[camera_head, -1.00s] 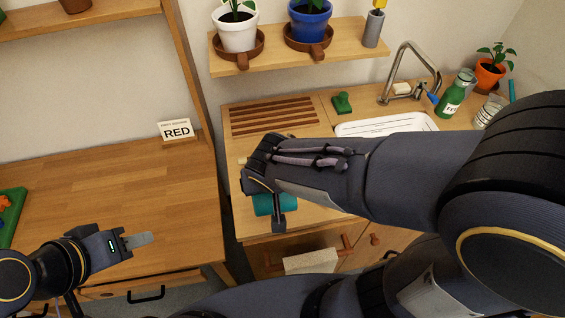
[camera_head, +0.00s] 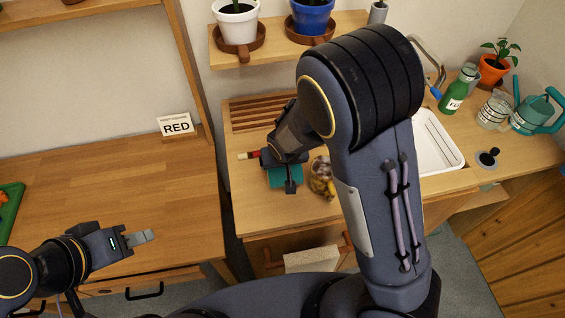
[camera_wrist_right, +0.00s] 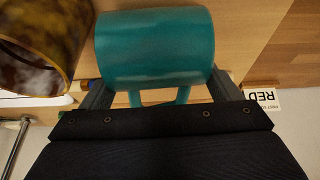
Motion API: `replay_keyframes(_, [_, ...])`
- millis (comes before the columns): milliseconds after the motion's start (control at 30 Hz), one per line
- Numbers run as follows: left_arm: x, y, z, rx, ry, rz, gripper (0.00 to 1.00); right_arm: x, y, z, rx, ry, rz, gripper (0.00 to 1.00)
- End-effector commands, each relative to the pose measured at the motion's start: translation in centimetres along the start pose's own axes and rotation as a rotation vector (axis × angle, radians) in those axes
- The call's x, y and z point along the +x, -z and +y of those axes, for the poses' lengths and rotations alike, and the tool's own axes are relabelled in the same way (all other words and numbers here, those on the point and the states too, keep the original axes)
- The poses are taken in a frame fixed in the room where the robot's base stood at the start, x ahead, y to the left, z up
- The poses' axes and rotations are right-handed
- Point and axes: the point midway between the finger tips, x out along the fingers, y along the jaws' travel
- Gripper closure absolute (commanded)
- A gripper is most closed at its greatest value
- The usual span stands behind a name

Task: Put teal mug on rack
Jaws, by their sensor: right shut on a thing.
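The teal mug (camera_head: 285,178) is in my right gripper (camera_head: 276,166), above the front left of the sink counter. In the right wrist view the teal mug (camera_wrist_right: 155,48) lies sideways across the picture, its handle toward the palm. The fingers of my right gripper (camera_wrist_right: 160,95) stand on either side of the handle, shut on the mug. A slatted wooden rack (camera_head: 250,113) lies on the counter behind; my right arm hides its right part. My left gripper (camera_head: 141,237) is over the front of the left table, its fingertips together and empty.
A mottled brown mug (camera_head: 322,180) stands close to the right of the teal mug; it also shows in the wrist view (camera_wrist_right: 40,30). A white sink (camera_head: 437,145) and green bottle (camera_head: 452,97) are farther right. A RED sign (camera_head: 177,126) stands on the left table.

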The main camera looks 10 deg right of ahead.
Motion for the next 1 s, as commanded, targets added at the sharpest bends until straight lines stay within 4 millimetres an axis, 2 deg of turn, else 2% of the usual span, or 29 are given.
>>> replay_keyframes(433, [0.4, -0.2, -0.2, 0.000, 0.000, 0.000, 0.63, 1.0, -0.4, -0.1, 0.001, 0.001, 0.001, 0.47])
replay_keyframes(467, [0.3, -0.2, -0.1, 0.000, 0.000, 0.000, 0.63, 0.9, -0.4, 0.0, 0.001, 0.001, 0.000, 0.14])
replay_keyframes(567, [0.3, -0.1, -0.1, 0.000, 0.000, 0.000, 0.63, 0.8, -0.4, 0.0, 0.001, 0.001, 0.000, 0.01])
replay_keyframes(833, [0.1, 0.0, 0.0, 0.000, 0.000, 0.000, 0.63, 0.5, -0.3, 0.0, 0.001, 0.001, 0.000, 0.00])
replay_keyframes(1000, [0.0, 0.0, 0.0, 0.000, 0.000, 0.000, 0.63, -1.3, -0.1, -0.2, 0.000, 0.004, 0.004, 0.00])
